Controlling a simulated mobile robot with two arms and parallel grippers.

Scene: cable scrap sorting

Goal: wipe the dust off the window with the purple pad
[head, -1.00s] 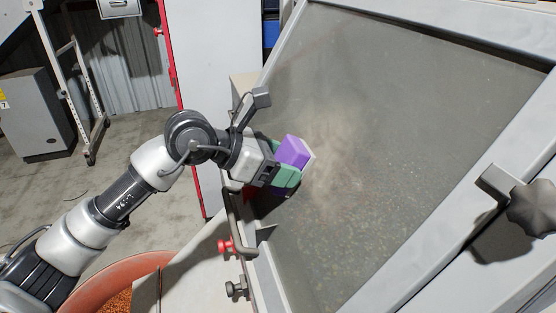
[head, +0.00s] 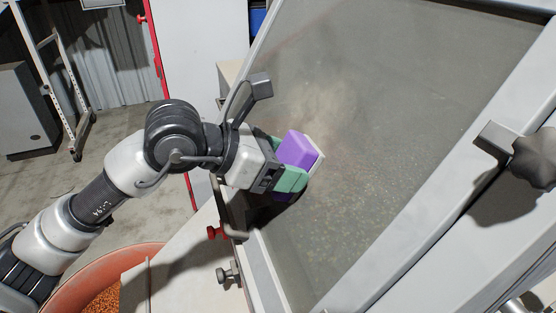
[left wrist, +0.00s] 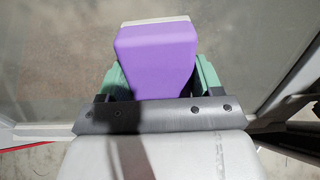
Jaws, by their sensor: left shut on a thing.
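My left gripper (head: 284,169) is shut on the purple pad (head: 298,150), with a green finger on each side of it. In the left wrist view the purple pad (left wrist: 156,60) shows between the green fingers, its pale wiping face pointing away from the gripper. The window (head: 400,110) is a large, tilted grey pane in a pale frame. The pad is at the lower left part of the pane; I cannot tell whether it touches the glass. A tan patch of dust (head: 322,105) shows on the pane just above the pad. My right gripper is not in view.
A dark knob (head: 535,160) on a bracket stands out at the right of the frame. Red and grey knobs (head: 224,273) sit by the left frame edge. An orange tub (head: 75,295) with orange granules stands at lower left. A grey cabinet (head: 22,105) stands behind.

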